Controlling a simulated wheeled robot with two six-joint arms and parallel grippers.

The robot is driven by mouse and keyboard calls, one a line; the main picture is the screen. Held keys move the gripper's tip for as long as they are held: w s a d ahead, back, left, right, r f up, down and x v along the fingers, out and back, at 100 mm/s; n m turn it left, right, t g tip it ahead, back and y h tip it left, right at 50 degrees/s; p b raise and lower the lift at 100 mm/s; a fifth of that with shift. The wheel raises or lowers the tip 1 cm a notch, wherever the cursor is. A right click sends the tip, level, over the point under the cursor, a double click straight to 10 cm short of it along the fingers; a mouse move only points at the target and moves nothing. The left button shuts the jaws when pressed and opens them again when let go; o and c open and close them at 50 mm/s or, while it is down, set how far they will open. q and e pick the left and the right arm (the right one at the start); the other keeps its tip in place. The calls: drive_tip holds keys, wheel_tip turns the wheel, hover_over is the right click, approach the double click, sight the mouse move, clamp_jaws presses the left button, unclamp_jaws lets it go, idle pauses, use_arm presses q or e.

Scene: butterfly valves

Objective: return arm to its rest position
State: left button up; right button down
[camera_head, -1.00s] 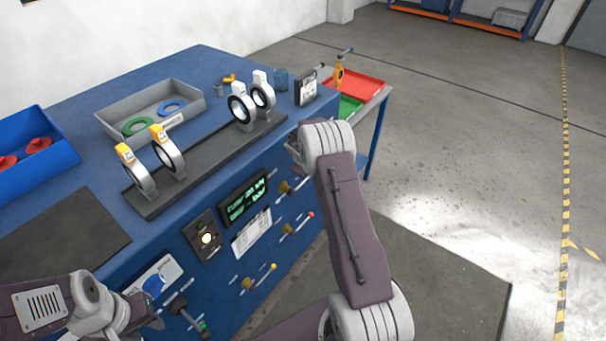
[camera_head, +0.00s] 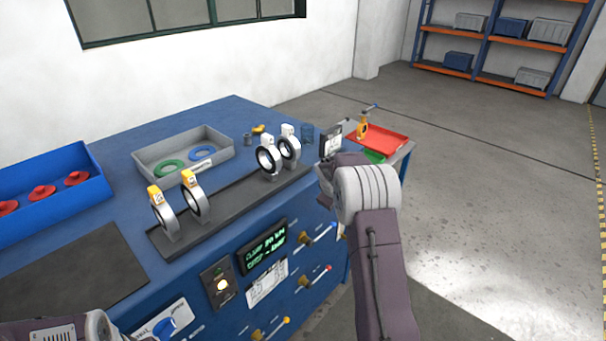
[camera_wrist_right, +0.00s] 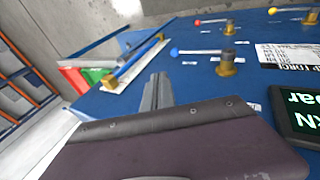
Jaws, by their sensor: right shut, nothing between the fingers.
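My right arm (camera_head: 375,240) rises from the bottom of the head view, its wrist by the right end of the blue bench (camera_head: 105,235). The arm hides its gripper there. In the right wrist view my right gripper (camera_wrist_right: 157,92) shows as two grey fingers shut together with nothing between them, in front of the blue bench panel. A brass valve with a blue-tipped lever (camera_wrist_right: 200,52) is to the right of the fingers. My left arm (camera_head: 60,330) shows only at the bottom left corner of the head view; its gripper is out of frame.
Ring-shaped valve bodies (camera_head: 195,203) stand on a dark rail. A grey tray (camera_head: 185,150) holds rings; a blue bin (camera_head: 45,200) holds red parts. A small display (camera_head: 262,245) and several levers are on the bench front. A red tray (camera_head: 375,140) stands beyond; floor at right is clear.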

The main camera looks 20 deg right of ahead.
drive_tip(key=w+a+r+n+t, duration=0.1)
drive_tip(key=a+r, duration=0.4)
drive_tip(key=s+a+r+y, duration=0.1)
drive_tip(key=s+a+y, duration=0.1)
drive_tip(key=s+a, duration=0.55)
drive_tip(key=s+a+f+m+g+y, duration=0.1)
drive_tip(key=s+a+f+m+g, duration=0.1)
drive_tip(key=s, duration=0.8)
drive_tip(key=s+a+f+m+g+y, duration=0.1)
drive_tip(key=s+a+f+m, duration=0.3)
drive_tip(key=s, duration=0.7)
drive_tip(key=a+f+g, duration=0.1)
drive_tip(key=a+f, duration=0.1)
drive_tip(key=a, duration=0.2)
drive_tip(key=shift+s+a, duration=0.2)
drive_tip(key=shift+s, duration=0.05)
drive_tip(key=shift+s, duration=0.1)
